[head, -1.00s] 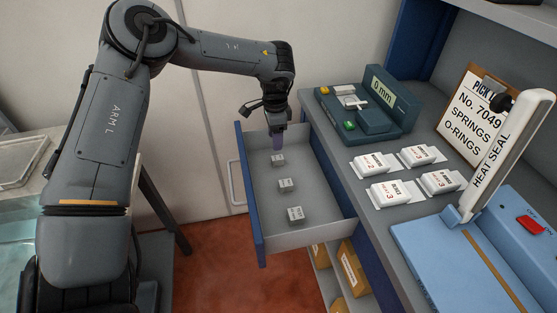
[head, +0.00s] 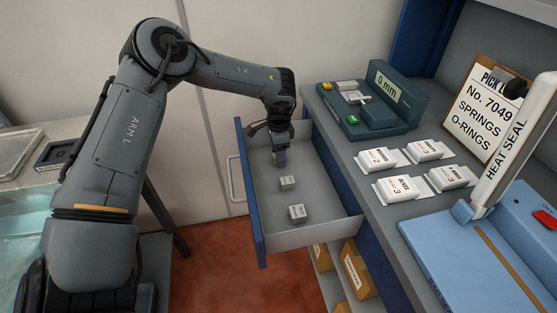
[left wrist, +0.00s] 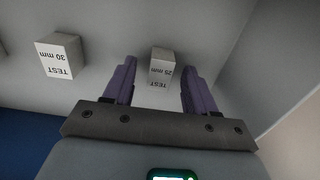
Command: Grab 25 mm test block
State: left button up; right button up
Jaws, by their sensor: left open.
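The 25 mm test block (left wrist: 161,67), a small grey cube with a white label, shows in the left wrist view. It lies between the two purple fingers of my left gripper, with gaps visible on both sides. In the head view my left gripper (head: 281,158) points down into the open grey drawer (head: 262,222) at its far end and hides that block. The fingers are apart and hold nothing. The 30 mm test block (left wrist: 58,57) stands to the left in the wrist view. In the head view two blocks show, a middle one (head: 287,183) and a nearer one (head: 297,213). My right gripper is not in view.
The drawer walls stand close around my gripper. On the counter to the right are a green gauge with a display (head: 378,100), several white labelled packs (head: 400,188), a blue heat sealer (head: 450,265) and a clipboard (head: 484,112).

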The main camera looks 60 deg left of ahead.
pick_arm(q)
jog(key=shift+r, duration=0.1)
grip_shut()
dwell(0.3)
